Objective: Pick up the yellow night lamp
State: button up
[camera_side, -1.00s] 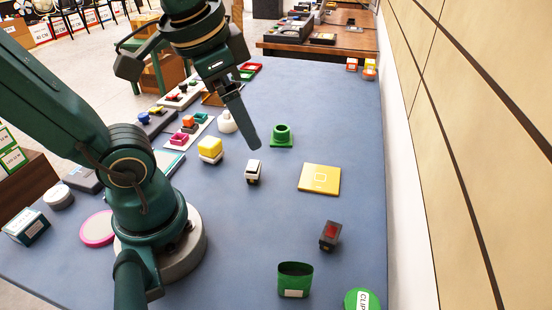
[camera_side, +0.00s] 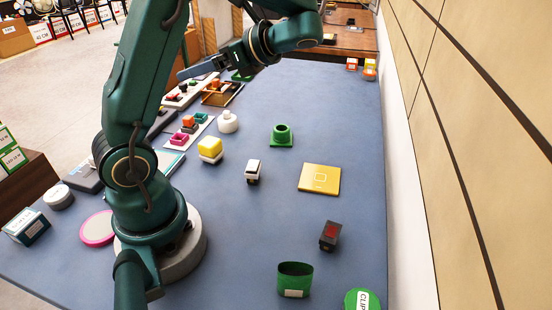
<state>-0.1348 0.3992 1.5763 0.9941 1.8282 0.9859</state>
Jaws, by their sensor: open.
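The yellow night lamp (camera_side: 209,147) stands upright on the blue-grey table, a rounded yellow cube on a white base, left of the table's middle. My gripper (camera_side: 182,74) is raised above and behind the lamp, pointing left in the picture. It is open and holds nothing that I can see; the gap between its fingers is hard to make out. The lamp is fully in view and apart from the gripper.
A small black and white block (camera_side: 253,172) stands right of the lamp. A white round bottle (camera_side: 228,121) and trays with coloured pieces (camera_side: 189,129) lie behind it. A yellow square plate (camera_side: 319,178), green stand (camera_side: 282,136), dark red-topped block (camera_side: 330,236) and green cup (camera_side: 295,279) are to the right.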

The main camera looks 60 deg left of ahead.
aim_at(214, 142)
notch_tip(214, 142, down, 18)
jog(key=shift+r, duration=0.1)
jog(key=shift+x, duration=2.65)
grip_shut()
